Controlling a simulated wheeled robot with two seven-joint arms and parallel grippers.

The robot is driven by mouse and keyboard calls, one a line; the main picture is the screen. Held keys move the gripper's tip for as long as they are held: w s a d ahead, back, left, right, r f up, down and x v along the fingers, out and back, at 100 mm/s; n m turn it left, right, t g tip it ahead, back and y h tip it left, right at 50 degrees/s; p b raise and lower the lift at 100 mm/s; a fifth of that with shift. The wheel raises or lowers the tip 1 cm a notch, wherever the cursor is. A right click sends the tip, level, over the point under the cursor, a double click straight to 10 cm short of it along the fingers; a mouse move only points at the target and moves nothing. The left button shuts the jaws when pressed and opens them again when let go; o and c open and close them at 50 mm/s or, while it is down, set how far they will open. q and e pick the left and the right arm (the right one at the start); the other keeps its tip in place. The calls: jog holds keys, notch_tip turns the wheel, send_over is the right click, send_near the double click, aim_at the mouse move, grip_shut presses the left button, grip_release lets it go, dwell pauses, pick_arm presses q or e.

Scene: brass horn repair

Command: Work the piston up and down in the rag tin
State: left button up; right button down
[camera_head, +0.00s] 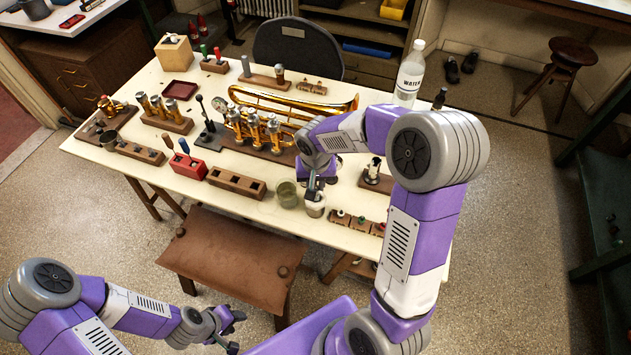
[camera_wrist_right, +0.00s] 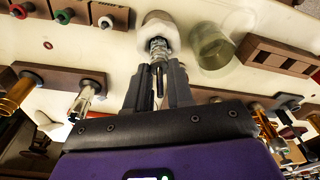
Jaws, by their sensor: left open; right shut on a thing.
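The rag tin (camera_head: 315,209) stands near the front edge of the table, with white rag (camera_wrist_right: 172,40) at its mouth. My right gripper (camera_head: 314,188) is directly above it, shut on the piston. In the right wrist view the piston (camera_wrist_right: 157,50) shows between the fingertips, with a spring-like part and a dark stem. Its far end goes into the rag, and how deep it sits is hidden. My left gripper (camera_head: 231,331) is open and empty, low in front of the table, away from the tin.
A greenish clear jar (camera_head: 287,193) stands just left of the tin. A wooden block with square holes (camera_head: 237,184) lies further left. A brass horn (camera_head: 295,103) lies behind, and a water bottle (camera_head: 409,75) stands at the back right. A block with coloured caps (camera_head: 357,223) sits to the right.

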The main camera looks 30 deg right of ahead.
jog(key=shift+f+b, duration=1.45)
jog(key=shift+f, duration=0.4)
jog(key=shift+r+p, duration=1.45)
jog(key=shift+r, duration=0.5)
jog(key=shift+f, duration=0.2)
notch_tip(320, 180, down, 3)
jog(key=b, duration=0.3)
jog(key=shift+f, duration=0.2)
jog(key=shift+r+p, duration=1.3)
jog(key=shift+r, duration=0.6)
jog(key=shift+f, duration=0.1)
